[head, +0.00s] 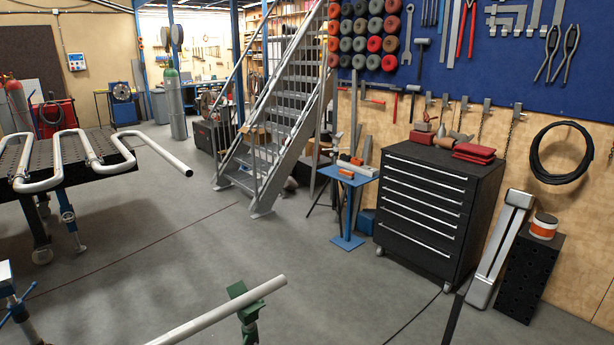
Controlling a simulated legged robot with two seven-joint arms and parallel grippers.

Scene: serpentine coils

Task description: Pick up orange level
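A small orange bar (351,166), which looks like the orange level, lies on a small blue pedestal table (366,178) right of the stairs. It is far off and small, and other small items lie close around it, so its exact ends are hard to tell. Neither of my grippers shows in the head view.
A black drawer cabinet (425,208) stands right of the blue table. Metal stairs (270,130) rise to its left. A pale pipe (225,312) on a green stand (245,305) crosses the near floor. A bench with bent pipe (60,160) is at left. Middle floor is clear.

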